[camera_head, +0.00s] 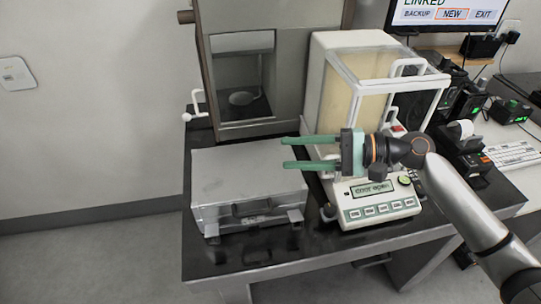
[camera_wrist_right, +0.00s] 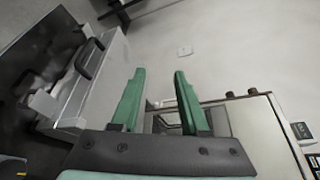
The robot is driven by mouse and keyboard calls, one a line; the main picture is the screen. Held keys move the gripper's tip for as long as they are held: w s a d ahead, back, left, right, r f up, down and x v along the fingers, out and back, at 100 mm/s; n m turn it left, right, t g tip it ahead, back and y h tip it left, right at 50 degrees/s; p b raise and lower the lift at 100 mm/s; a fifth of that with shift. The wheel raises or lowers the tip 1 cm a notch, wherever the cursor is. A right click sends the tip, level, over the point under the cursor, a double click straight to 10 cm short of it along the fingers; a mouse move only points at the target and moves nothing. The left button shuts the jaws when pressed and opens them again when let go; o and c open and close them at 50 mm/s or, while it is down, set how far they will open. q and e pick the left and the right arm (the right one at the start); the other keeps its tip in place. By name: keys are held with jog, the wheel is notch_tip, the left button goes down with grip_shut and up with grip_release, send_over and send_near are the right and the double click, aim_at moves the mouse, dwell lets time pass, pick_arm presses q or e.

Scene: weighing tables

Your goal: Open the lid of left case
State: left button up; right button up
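The left case is a closed silver-grey case (camera_head: 245,180) lying on the black table, with a dark handle and two latches on its front face. In the right wrist view the case (camera_wrist_right: 98,85) shows at the left, with its dark handle (camera_wrist_right: 90,58). My right gripper (camera_head: 285,153) has green fingers and points left, over the right part of the case in the head view. In the right wrist view its two fingers (camera_wrist_right: 157,75) are apart with nothing between them. Whether it touches the case is not clear. My left gripper is not in view.
A white balance with a glass chamber (camera_head: 360,80) and front keypad stands right of the case, behind my right arm. A grey cabinet (camera_head: 275,65) stands behind the case. The black table (camera_head: 330,250) has a narrow bare strip in front. A monitor (camera_head: 440,14) is at upper right.

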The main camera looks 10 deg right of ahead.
jog(key=shift+v, duration=0.85)
jog(key=s+a+f+n+g+h, duration=0.1)
jog(key=s+a+f+n+h, duration=0.25)
jog(key=f, duration=0.55)
jog(key=s+a+f+n+h, duration=0.1)
jog(key=s+f+n+h, duration=0.25)
jog(key=s+f, duration=0.45)
jog(key=s+d+f+n+h, duration=0.4)
jog(key=s+d+f+h, duration=0.35)
jog(key=s+d, duration=0.25)
jog(key=w+a+f+t+y+p, duration=0.1)
jog(key=w+a+f+t, duration=0.3)
jog(key=f, duration=0.5)
jog(key=shift+w+t+y, duration=0.2)
jog(key=shift+t+y, duration=0.2)
jog(key=shift+y, duration=0.05)
jog(key=shift+a, duration=0.1)
